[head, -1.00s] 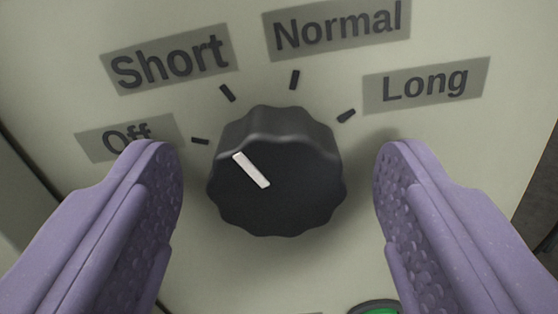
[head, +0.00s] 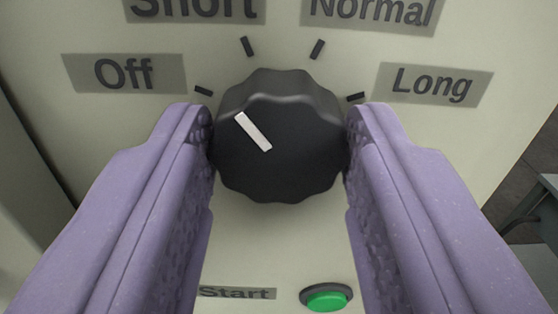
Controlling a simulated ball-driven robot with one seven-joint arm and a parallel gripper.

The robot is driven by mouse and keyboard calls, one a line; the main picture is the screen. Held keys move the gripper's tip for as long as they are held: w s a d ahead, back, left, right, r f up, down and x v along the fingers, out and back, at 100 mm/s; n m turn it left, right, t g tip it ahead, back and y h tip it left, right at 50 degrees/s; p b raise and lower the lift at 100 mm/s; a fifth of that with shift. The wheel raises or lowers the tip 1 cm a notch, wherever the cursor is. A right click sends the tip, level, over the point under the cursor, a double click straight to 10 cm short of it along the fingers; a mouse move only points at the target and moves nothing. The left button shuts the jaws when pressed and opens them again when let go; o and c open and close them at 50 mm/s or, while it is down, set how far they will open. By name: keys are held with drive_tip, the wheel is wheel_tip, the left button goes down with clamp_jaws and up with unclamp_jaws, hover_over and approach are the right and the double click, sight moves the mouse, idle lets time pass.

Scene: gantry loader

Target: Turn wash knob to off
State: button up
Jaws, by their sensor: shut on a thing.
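The wash knob (head: 280,170) is black with a scalloped rim and sits on a pale panel.
A green button (head: 327,298) in a dark ring sits below the knob, beside a Start label (head: 237,293). The panel's right edge lies beyond my right finger, with a grey structure (head: 535,205) past it.

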drive_tip(key=n+b, duration=0.3)
drive_tip(key=n, duration=0.3)
drive_tip(key=shift+b, duration=0.35)
idle(0.3)
drive_tip(key=o, duration=1.1)
drive_tip(key=shift+c, duration=0.2)
drive_tip(key=s+p, duration=0.1)
drive_tip(key=s, duration=0.6)
drive_tip(key=shift+s+d, duration=0.15)
drive_tip(key=shift+s, duration=0.25)
